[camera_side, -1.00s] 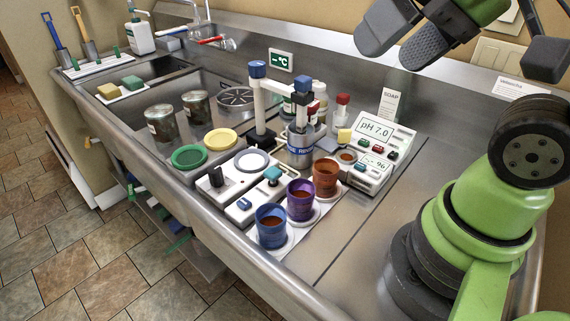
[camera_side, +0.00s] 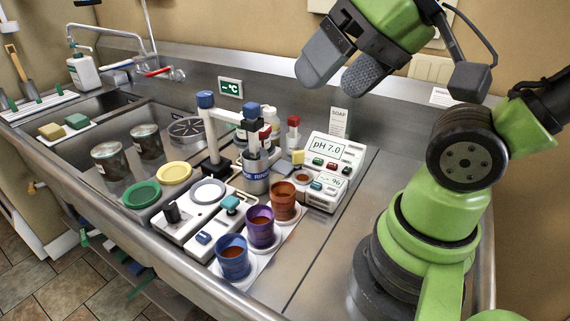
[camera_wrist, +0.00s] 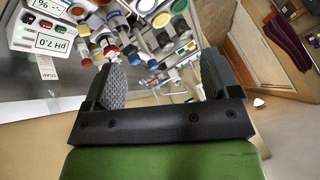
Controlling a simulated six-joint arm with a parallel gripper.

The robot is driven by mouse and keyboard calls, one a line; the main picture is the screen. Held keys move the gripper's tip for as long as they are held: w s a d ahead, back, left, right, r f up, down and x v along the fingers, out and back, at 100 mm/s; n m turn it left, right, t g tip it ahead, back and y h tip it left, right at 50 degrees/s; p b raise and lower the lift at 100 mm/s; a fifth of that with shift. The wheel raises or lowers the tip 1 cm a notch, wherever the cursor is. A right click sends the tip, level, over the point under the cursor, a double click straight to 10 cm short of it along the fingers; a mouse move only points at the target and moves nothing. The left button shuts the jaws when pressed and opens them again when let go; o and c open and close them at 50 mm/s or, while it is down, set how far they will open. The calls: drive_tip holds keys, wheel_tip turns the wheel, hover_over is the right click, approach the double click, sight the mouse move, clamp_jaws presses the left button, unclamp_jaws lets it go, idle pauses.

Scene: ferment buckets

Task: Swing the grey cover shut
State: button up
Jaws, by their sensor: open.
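My gripper (camera_side: 330,85) is open and empty, high above the back of the counter, well apart from the cover. Its two fingers frame the wrist view (camera_wrist: 160,76), where I cannot pick out the grey cover.
A pH meter (camera_side: 326,146) stands right of the buckets, with a soap sign (camera_side: 338,121) behind. A blue-topped post (camera_side: 205,101) and a labelled steel pot (camera_side: 256,181) stand behind the cover. Two jars (camera_side: 147,142) stand at left. The counter's front right is clear.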

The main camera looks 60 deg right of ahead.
drive_tip(key=shift+w, duration=0.1)
drive_tip(key=c, duration=0.3)
drive_tip(key=shift+w+d, duration=0.15)
drive_tip(key=shift+w, duration=0.15)
drive_tip(key=c, duration=0.4)
drive_tip(key=w+d+n, duration=0.1)
drive_tip(key=w, duration=0.1)
drive_tip(key=w+d+n+g+h, duration=0.1)
drive_tip(key=w, duration=0.1)
drive_tip(key=w+d+f+n+g, duration=0.1)
drive_tip(key=shift+w+d+n, duration=0.3)
drive_tip(key=shift+w+d, duration=0.05)
drive_tip(key=shift+w, duration=0.05)
drive_tip(key=shift+c, duration=0.5)
drive_tip(key=n+g+h, duration=0.1)
drive_tip(key=n+g, duration=0.4)
drive_tip(key=n, duration=0.4)
hover_over(296, 151)
wheel_tip(296, 151, down, 14)
drive_tip(key=shift+a+f, duration=0.1)
drive_tip(key=shift+f, duration=0.05)
drive_tip(key=shift+f+n, duration=0.3)
drive_tip(key=shift+f, duration=0.05)
wheel_tip(296, 151, down, 9)
drive_tip(key=shift+f, duration=0.2)
